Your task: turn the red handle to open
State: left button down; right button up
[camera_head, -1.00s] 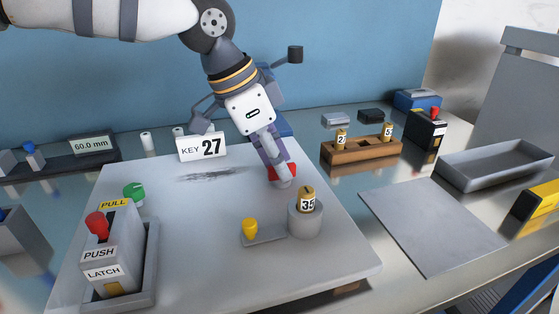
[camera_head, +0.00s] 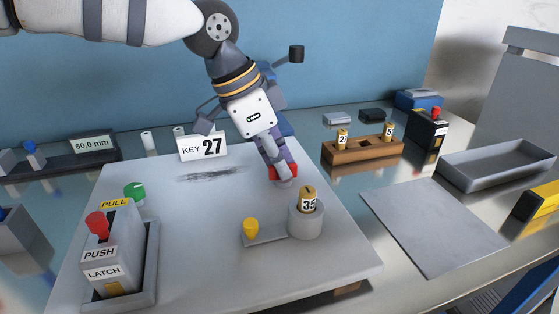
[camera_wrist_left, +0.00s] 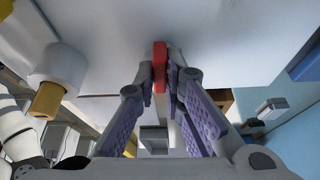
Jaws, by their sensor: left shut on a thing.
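The red handle (camera_head: 292,170) sits near the back right of the pale grey panel (camera_head: 200,250), partly hidden by my fingers. My left gripper (camera_head: 282,177) reaches down onto it from behind. In the left wrist view, the red handle (camera_wrist_left: 160,68) shows as a narrow red bar between the two fingertips of my left gripper (camera_wrist_left: 160,80), which are shut on it. How far the handle is turned cannot be told. My right gripper is in neither view.
On the panel stand a "KEY 27" sign (camera_head: 203,147), a key cylinder marked 35 (camera_head: 308,200), a yellow knob (camera_head: 250,227), a green knob (camera_head: 134,190) and a latch block with a red knob (camera_head: 98,222). A wooden key rack (camera_head: 362,151) and grey tray (camera_head: 497,163) stand right.

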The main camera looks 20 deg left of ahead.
pick_arm(q)
jog(key=m+g, duration=0.1)
jog(key=m, duration=0.2)
jog(key=shift+w, duration=0.15)
jog(key=m+g, duration=0.1)
jog(key=m, duration=0.1)
jog(key=m+g+b, duration=0.1)
jog(key=m, duration=0.2)
jog(key=shift+w+f+h, duration=0.1)
jog(key=shift+f+h, duration=0.05)
jog(key=shift+h, duration=0.15)
jog(key=m+g+b, duration=0.1)
jog(key=m, duration=0.3)
jog(key=shift+w+g, duration=0.1)
jog(key=shift+g, duration=0.3)
jog(key=m+g+y+b, duration=0.1)
jog(key=m+y, duration=0.1)
jog(key=m, duration=0.3)
jog(key=shift+d, duration=0.1)
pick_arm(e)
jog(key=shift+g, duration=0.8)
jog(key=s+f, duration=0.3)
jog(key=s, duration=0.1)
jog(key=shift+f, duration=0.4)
pick_arm(q)
jog(key=c, duration=1.7)
grip_release()
jog(key=shift+r, duration=0.2)
